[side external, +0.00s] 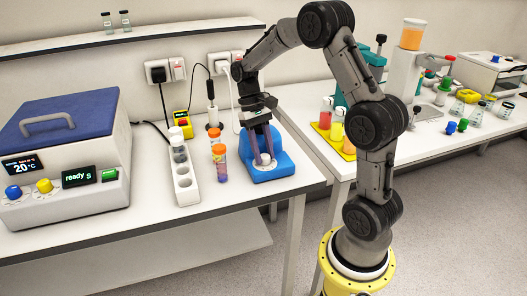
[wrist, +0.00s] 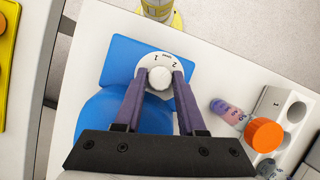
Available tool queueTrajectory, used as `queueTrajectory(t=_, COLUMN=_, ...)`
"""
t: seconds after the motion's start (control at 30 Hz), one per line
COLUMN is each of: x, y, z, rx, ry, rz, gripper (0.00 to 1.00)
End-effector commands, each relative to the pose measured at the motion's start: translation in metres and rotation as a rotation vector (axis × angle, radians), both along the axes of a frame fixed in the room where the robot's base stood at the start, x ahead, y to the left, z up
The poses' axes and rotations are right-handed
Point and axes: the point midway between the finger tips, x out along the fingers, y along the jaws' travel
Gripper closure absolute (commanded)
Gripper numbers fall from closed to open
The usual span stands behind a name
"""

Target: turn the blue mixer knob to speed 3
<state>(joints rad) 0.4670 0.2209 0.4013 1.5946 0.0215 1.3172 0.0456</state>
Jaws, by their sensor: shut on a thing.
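The blue mixer (side external: 285,163) stands on the left bench near its right front corner; it also shows in the wrist view (wrist: 118,60). Its pale knob (wrist: 160,77) sits on a white round dial plate (wrist: 160,59) with printed marks; a 2 reads at right, and a mark like a 1 at left. Which mark the knob points to cannot be told. My gripper (wrist: 160,80) reaches down from above, its two purple-grey fingers shut on the knob from both sides. The fingers show in the side view (side external: 264,160) against the mixer and hide most of the knob.
Orange-capped vials (side external: 219,163) stand just left of the mixer, beside a white rack (side external: 185,181). A white box with a blue lid (side external: 56,125) fills the left of the bench. A yellow tray (side external: 345,147) with bottles lies on the right bench.

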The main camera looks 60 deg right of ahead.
Motion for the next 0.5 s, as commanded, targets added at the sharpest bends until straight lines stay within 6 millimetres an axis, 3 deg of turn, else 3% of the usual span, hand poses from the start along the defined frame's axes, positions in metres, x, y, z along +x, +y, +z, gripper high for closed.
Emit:
queueTrajectory(t=0.27, x=0.0, y=-0.0004, z=0.0005, rx=0.0, ry=-0.001, rz=-0.033, gripper=1.0)
queueTrajectory(t=0.5, x=-0.0006, y=-0.0014, z=0.0008, rx=0.001, ry=-0.002, rz=-0.163, gripper=1.0)
